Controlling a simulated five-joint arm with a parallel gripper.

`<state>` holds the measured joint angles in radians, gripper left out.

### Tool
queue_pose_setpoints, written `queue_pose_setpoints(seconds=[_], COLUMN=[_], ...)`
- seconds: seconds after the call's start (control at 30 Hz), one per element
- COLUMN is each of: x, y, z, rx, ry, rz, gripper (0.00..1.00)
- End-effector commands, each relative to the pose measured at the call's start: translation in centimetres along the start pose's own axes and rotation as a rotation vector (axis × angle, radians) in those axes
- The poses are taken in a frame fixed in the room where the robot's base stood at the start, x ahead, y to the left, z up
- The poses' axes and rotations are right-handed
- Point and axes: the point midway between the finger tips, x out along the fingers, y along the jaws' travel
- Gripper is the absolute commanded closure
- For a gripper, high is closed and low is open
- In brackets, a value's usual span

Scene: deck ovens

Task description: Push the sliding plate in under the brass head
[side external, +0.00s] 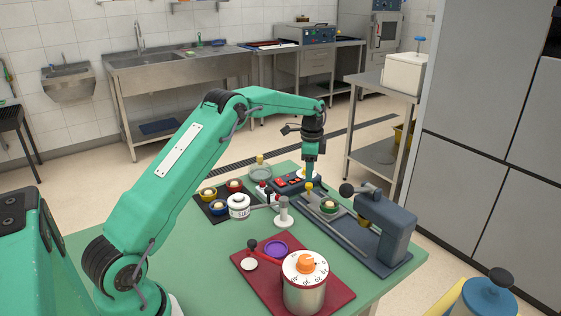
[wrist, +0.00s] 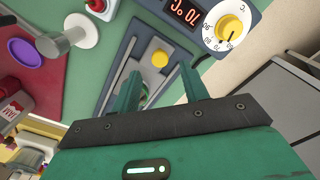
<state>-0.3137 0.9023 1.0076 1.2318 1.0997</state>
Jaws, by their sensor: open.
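A blue-grey press (side external: 385,225) stands at the right of the green table, with a long base and rails running back-left from it. A plate with a yellow knob (side external: 309,187) and a dark green cup with pale contents (side external: 330,207) sits on the rails, clear of the press's upright. The knob also shows in the wrist view (wrist: 160,59), ahead of my fingertips. My gripper (side external: 308,178) points down just behind the knob end of the plate. In the wrist view my gripper (wrist: 160,78) is open, its two fingers apart.
A control box with red digits and a dial (wrist: 228,28) lies close by my gripper. A red mat (side external: 335,298) with a dial-topped pot (side external: 304,285) is nearer. Small cups sit on a dark tray (side external: 208,205).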

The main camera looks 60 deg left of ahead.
Motion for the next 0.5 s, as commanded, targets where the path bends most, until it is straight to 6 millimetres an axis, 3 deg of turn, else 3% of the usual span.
queue_pose_setpoints(seconds=[0.2, 0.5], x=[2.8, 4.3], y=[0.0, 0.0], z=[0.0, 0.0], rx=[0.000, 0.000], ry=[-0.001, 0.000], rz=[0.002, 0.000], gripper=[0.55, 0.55])
